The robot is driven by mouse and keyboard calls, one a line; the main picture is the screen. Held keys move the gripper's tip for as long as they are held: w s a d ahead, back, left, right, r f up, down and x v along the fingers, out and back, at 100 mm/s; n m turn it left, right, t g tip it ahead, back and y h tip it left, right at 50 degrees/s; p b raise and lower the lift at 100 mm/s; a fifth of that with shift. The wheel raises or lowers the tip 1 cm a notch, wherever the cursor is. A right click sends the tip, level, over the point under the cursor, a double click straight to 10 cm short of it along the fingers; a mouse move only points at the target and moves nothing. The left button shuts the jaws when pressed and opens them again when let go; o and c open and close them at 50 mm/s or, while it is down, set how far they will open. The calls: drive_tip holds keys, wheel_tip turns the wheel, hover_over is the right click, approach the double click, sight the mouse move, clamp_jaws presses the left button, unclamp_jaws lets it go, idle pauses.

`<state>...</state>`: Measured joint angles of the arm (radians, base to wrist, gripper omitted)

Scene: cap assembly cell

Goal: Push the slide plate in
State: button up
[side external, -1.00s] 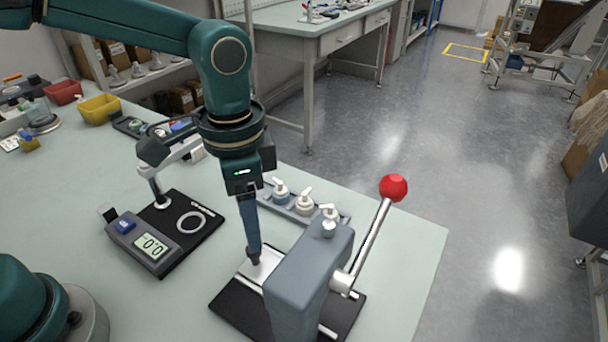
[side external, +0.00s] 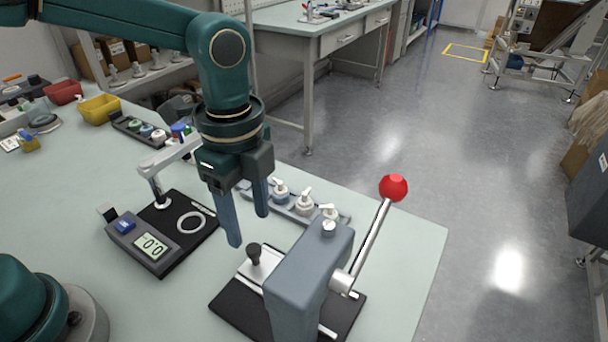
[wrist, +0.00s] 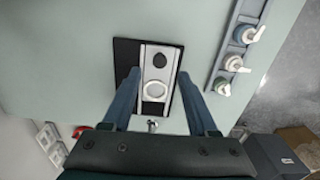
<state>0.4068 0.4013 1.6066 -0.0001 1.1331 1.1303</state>
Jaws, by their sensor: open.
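The slide plate (side external: 264,270) is a light metal plate on a black base (side external: 231,301), partly under the grey press (side external: 302,280). Its black knob (side external: 254,252) stands upright near the plate's outer end. In the wrist view the plate (wrist: 148,66) shows with the dark knob (wrist: 159,61) and a pale round part (wrist: 155,90) on it. My gripper (side external: 248,229) is open and empty, above the knob and apart from it. In the wrist view its fingers (wrist: 159,78) lie on either side of the plate. The press hides the plate's inner end in the side view.
The press lever with its red ball (side external: 393,187) leans up to the right. A tray (side external: 297,207) of several pump caps lies behind the press. A gauge stand with a digital display (side external: 152,246) stands to the left.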

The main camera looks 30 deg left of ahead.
sight(253, 248)
drive_tip(key=shift+f, duration=2.6)
clamp_jaws()
drive_tip(key=shift+r, duration=0.1)
